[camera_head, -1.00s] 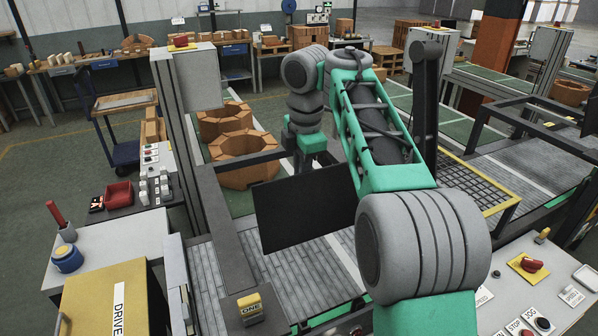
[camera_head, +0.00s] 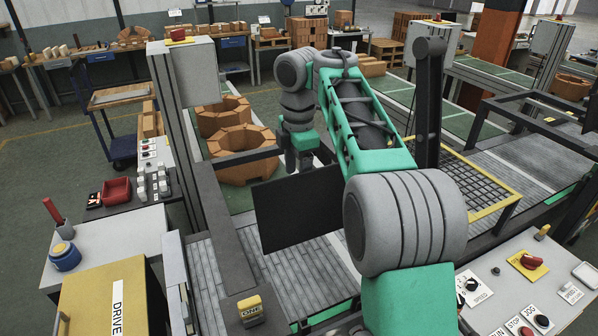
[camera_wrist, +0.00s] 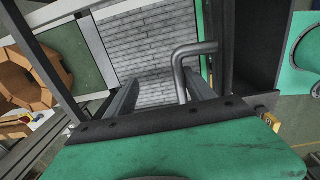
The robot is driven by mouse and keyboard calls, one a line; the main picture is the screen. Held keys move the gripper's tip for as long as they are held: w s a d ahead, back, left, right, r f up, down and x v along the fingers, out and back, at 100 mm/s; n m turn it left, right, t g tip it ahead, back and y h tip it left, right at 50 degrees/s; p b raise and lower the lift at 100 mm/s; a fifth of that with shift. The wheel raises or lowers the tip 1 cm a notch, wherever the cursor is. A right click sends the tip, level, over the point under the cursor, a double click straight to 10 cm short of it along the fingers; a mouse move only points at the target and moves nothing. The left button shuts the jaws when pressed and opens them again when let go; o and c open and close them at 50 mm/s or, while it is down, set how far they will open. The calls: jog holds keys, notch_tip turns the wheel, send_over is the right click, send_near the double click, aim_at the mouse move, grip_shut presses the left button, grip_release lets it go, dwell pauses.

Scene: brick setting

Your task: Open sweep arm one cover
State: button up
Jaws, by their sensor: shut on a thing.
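A dark flat panel (camera_head: 298,212), which looks like the sweep arm cover, stands tilted over the grey slatted bed. A yellow block marked ONE (camera_head: 251,308) sits on the dark frame in front of it. In the wrist view a grey bent bar handle (camera_wrist: 183,72) rises between my fingers, with a dark panel (camera_wrist: 257,45) to its right. My gripper (camera_wrist: 162,92) is shut on this handle; the exact contact is partly hidden by the black bracket below. In the head view my gripper (camera_head: 303,160) is behind the panel's upper edge, its tips hidden.
Octagonal brick rings (camera_head: 243,165) lie on the green belt behind. A dark upright post (camera_head: 428,100) stands close right of my arm. A control panel (camera_head: 510,290) is at front right and a yellow box (camera_head: 105,300) at front left. A yellow-edged grid (camera_head: 470,175) lies right.

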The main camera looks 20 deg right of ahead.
jog(key=shift+s+r, duration=0.35)
jog(key=shift+r, duration=0.25)
jog(key=shift+s+t, duration=0.2)
jog(key=shift+t, duration=0.1)
